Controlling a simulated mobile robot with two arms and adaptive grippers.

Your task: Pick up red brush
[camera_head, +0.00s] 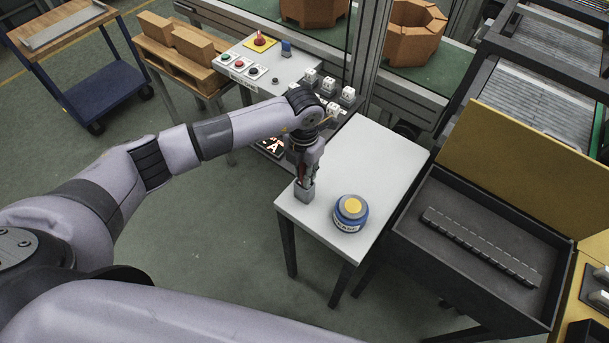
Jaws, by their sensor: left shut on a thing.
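My left gripper (305,158) points down over the near left part of a small white table (375,165). It is shut on the red brush (301,171), of which only a thin red strip shows between the dark fingers. Directly below is a small grey square holder (304,192) on the table. The brush's lower end is hidden, and I cannot tell whether it is inside the holder or just above it. My right gripper is not in view.
A blue can with a yellow top (350,213) stands on the table right of the holder. A control panel (268,65) with buttons is behind. A dark open bin (480,240) stands close on the right. Most of the white tabletop is clear.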

